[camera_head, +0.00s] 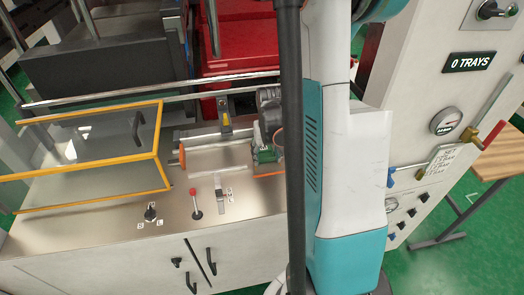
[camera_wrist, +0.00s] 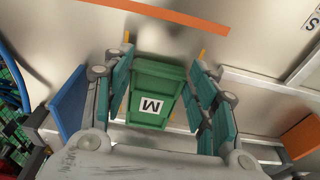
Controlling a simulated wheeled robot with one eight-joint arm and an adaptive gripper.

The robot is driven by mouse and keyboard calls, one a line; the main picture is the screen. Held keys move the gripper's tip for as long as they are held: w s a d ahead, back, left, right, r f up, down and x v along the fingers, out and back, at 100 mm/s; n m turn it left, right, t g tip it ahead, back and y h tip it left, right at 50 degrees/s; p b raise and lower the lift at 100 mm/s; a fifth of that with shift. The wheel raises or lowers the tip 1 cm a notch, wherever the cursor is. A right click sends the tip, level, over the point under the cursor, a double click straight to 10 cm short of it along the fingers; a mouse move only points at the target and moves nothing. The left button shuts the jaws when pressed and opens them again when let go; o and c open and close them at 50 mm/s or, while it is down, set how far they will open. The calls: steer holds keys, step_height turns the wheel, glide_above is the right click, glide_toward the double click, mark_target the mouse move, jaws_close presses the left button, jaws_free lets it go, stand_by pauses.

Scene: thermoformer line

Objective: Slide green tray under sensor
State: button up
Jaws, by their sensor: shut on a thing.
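The green tray (camera_wrist: 157,78) is a small box with a white label reading M. It sits between the teal fingers of my gripper (camera_wrist: 163,66) in the wrist view, and the gripper is shut on it. In the head view a small green piece (camera_head: 265,153), apparently the tray, shows on the metal worktop just left of my arm, which hides part of that area. I cannot tell for sure which part is the sensor; a small yellow-marked block (camera_head: 226,119) stands at the rail behind the tray.
A clear guard with a yellow frame (camera_head: 158,140) covers the worktop's left. A red-knobbed lever (camera_head: 195,202) and a rotary knob (camera_head: 150,213) stand in front. A blue block (camera_wrist: 68,104) and an orange strip (camera_wrist: 165,14) lie close to the gripper. A panel reads "0 TRAYS" (camera_head: 472,62).

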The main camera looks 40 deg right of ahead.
steer(key=shift+a, duration=0.1)
steer(key=shift+w+a, duration=0.45)
steer(key=shift+a, duration=0.15)
steer(key=shift+w+a, duration=0.15)
steer(key=shift+a, duration=0.1)
steer(key=shift+w+a, duration=0.15)
steer(key=shift+a, duration=0.15)
steer(key=shift+w+a, duration=0.2)
steer(key=shift+a, duration=0.1)
steer(key=shift+w+a, duration=0.2)
steer(key=shift+a, duration=0.1)
steer(key=shift+w+a, duration=0.15)
steer(key=shift+a, duration=0.15)
steer(key=shift+w+a+b, duration=0.2)
steer(key=shift+a+b, duration=0.1)
steer(key=shift+w+a, duration=0.35)
steer(key=shift+a, duration=0.2)
steer(key=shift+w+a, duration=0.35)
steer(key=shift+a, duration=0.2)
